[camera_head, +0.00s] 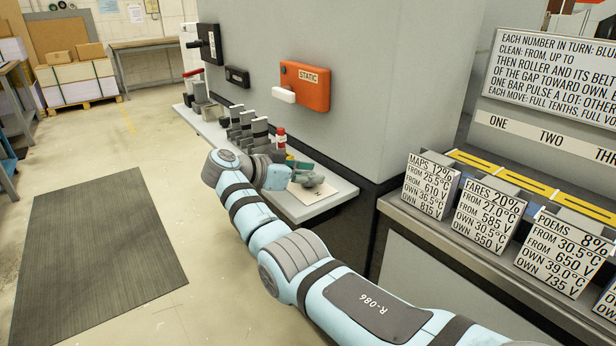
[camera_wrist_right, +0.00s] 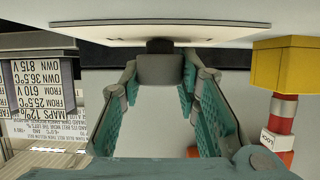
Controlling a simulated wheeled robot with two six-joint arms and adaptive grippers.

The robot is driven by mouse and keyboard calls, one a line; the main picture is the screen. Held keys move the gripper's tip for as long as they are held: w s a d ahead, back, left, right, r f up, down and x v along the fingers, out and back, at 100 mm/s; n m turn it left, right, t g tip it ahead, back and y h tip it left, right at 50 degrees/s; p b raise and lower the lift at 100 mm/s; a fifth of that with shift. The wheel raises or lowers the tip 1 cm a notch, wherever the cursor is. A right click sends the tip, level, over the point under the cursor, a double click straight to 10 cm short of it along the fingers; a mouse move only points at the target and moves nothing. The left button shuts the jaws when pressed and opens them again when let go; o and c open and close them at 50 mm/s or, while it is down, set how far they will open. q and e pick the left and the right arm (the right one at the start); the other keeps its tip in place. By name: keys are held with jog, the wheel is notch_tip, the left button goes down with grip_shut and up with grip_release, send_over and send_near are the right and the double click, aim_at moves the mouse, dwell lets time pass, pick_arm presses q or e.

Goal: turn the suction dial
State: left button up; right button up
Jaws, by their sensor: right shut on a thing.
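My right gripper (camera_head: 306,180) reaches over the near end of the pale shelf along the grey machine, just above a white marked plate (camera_head: 314,194). In the right wrist view its two teal-padded fingers (camera_wrist_right: 158,82) are shut on a grey block-like piece (camera_wrist_right: 158,70). A short dark stub joins this piece to a pale flat surface (camera_wrist_right: 150,32). I cannot tell from its looks whether this piece is the suction dial, and no dial marking shows. In the head view the gripper hides most of it. My left gripper is in neither view.
A red-and-white cylinder (camera_head: 281,140) stands close behind the gripper; it shows in the wrist view (camera_wrist_right: 283,112) beside a yellow block (camera_wrist_right: 287,65). Several grey blocks line the shelf (camera_head: 335,198). An orange STATIC box (camera_head: 305,86) hangs above. Printed cards (camera_head: 430,184) stand right.

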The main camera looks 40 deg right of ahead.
jog(key=o, duration=1.2)
jog(key=v, duration=1.2)
